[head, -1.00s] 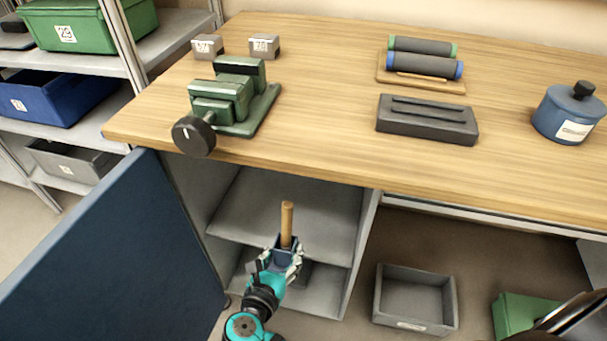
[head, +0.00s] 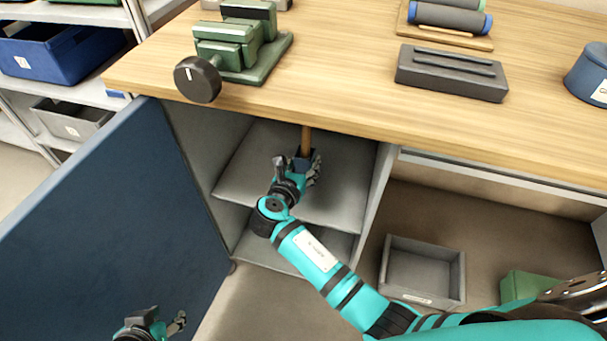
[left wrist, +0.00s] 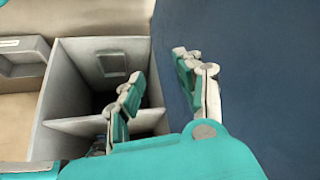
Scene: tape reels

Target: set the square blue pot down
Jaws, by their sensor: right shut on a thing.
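The square blue pot (head: 303,161) shows in the head view inside the open cabinet, over its upper shelf (head: 345,197). A wooden stick (head: 306,140) stands up from it, its top at the bench edge. My right gripper (head: 299,167) is shut on the pot, its fingers on either side. The pot is upright; its base is partly hidden, and I cannot tell whether it touches the shelf. My left gripper (head: 164,323) is low at the left, apart from the pot. In the left wrist view its fingers (left wrist: 160,72) are spread and empty.
The open blue cabinet door (head: 110,215) stands left of the opening. The wooden bench top (head: 345,75) overhangs the shelf, with a green vise (head: 240,50) above. A grey bin (head: 422,293) lies on the floor to the right. The shelf around the pot looks clear.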

